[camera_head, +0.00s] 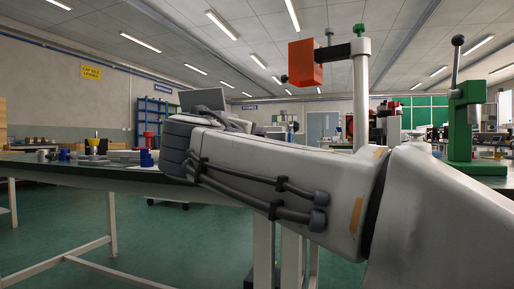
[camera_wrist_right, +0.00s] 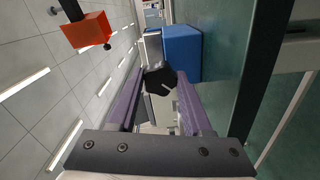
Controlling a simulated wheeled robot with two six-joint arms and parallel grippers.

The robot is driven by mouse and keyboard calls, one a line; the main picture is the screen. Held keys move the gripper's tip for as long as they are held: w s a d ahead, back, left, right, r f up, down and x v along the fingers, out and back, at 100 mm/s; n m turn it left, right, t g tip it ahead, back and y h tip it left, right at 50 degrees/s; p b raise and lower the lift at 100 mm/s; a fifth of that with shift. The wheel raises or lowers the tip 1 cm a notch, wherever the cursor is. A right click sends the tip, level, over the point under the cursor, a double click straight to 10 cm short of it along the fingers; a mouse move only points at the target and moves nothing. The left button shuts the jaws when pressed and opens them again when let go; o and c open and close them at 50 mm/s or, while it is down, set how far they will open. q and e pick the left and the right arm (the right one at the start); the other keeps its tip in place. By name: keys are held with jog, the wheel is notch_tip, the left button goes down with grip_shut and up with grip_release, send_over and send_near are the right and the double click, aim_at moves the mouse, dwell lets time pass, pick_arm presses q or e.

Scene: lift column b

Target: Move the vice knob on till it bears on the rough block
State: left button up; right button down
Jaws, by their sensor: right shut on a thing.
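In the right wrist view, the dark vice knob (camera_wrist_right: 159,79) with a white mark sits between the fingertips of my right gripper (camera_wrist_right: 157,88). The gripper's two purple fingers are shut on it from either side. A blue block-shaped body (camera_wrist_right: 182,52), seemingly part of the vice, lies just beyond the knob. I cannot make out the rough block or its gap to the vice. In the head view my right arm reaches in from the right, and its gripper is hidden behind its own links. My left gripper is not in view.
In the head view a long table (camera_head: 90,174) runs across the left with several small parts on it. A small blue item (camera_head: 146,158) stands near the arm. An orange block (camera_head: 305,62) hangs from a stand, and a green press (camera_head: 466,120) stands at right.

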jog(key=shift+f, duration=0.1)
jog(key=shift+c, duration=1.7)
grip_release()
jog(key=p+v, duration=0.4)
jog(key=v, duration=0.6)
jog(key=shift+s, duration=0.25)
